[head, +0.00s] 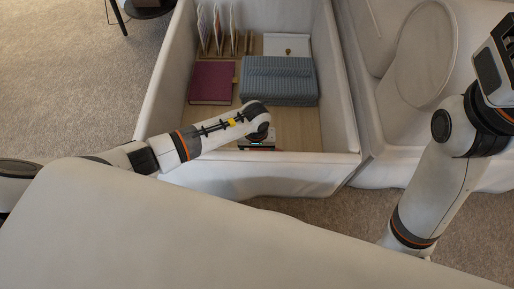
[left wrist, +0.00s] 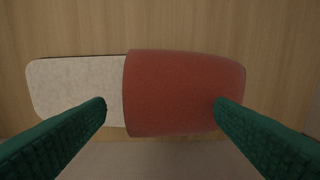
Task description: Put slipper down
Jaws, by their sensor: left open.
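A slipper with a rust-red upper (left wrist: 185,93) and a pale insole (left wrist: 75,90) lies on a wood-coloured surface in the left wrist view, its toe to the right. My left gripper (left wrist: 160,102) is open, its two green fingers spread apart and overlapping the slipper's lower part in the picture. I cannot tell whether they touch it. In the head view my left arm reaches into the open box (head: 345,135), and its end hides most of what lies below. The right arm is raised at the right, its fingers out of view.
The box holds a dark red book (head: 211,83), a blue-grey ribbed box (head: 279,80), a white card (head: 286,45) and upright cards (head: 218,30) in a rack. A pale sofa (head: 465,90) stands at the right. A pale surface (head: 200,235) fills the foreground.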

